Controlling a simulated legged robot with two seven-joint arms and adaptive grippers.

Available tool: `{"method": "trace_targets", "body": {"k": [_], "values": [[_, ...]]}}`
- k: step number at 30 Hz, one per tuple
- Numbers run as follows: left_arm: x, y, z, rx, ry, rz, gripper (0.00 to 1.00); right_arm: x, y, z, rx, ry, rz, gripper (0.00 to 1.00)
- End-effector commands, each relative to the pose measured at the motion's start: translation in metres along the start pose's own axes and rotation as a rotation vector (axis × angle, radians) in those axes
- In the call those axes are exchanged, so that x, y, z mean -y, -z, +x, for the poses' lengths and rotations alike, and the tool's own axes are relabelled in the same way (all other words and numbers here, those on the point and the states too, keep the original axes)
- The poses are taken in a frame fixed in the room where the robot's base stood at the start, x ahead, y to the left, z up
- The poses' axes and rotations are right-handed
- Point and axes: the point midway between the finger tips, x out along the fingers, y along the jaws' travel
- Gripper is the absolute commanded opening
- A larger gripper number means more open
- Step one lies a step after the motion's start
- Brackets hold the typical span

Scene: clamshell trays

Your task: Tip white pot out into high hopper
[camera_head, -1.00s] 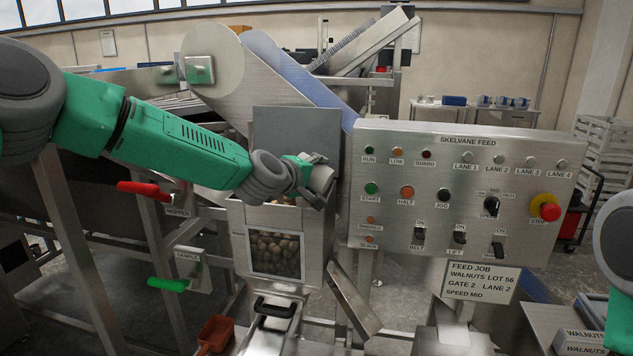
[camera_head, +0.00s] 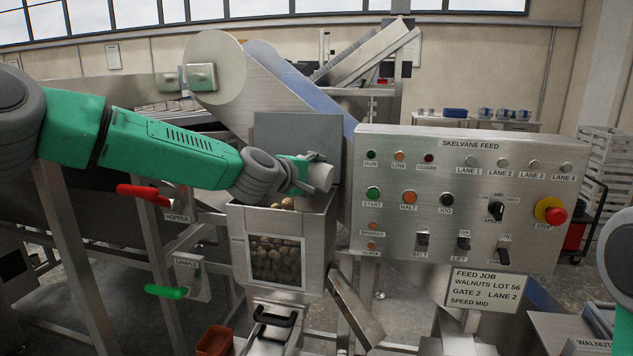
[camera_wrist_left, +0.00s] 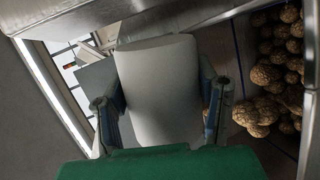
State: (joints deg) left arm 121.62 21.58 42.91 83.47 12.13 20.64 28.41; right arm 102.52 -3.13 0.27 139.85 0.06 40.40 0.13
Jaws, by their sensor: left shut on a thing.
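The white pot (camera_head: 321,177) is held by my left gripper (camera_head: 306,178) above the steel hopper (camera_head: 318,232). The pot lies tipped on its side, close to the grey back plate. In the left wrist view the pale pot (camera_wrist_left: 160,92) sits between both fingers, which press on its sides. Its mouth and inside are hidden. Walnuts (camera_head: 276,262) show behind the hopper's front window, and a few show at its open top. The left wrist view also shows walnuts (camera_wrist_left: 275,75) beside the pot. My right gripper is out of view.
A control panel (camera_head: 455,215) with buttons, switches and a red stop knob stands right of the hopper. A red handle (camera_head: 140,191) and a green handle (camera_head: 166,291) stick out at left. An orange-brown bin (camera_head: 214,341) is below. A chute (camera_head: 352,310) slopes down beside the hopper.

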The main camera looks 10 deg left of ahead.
Motion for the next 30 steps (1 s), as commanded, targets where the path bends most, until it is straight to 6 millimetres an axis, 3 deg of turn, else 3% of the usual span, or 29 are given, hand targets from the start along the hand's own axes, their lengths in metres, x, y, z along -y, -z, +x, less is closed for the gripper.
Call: {"method": "trace_targets", "body": {"k": [30], "values": [[-0.008, 0.006, -0.003, 0.053, -0.037, -0.19, 0.21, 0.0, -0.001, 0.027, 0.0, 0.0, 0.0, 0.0]]}}
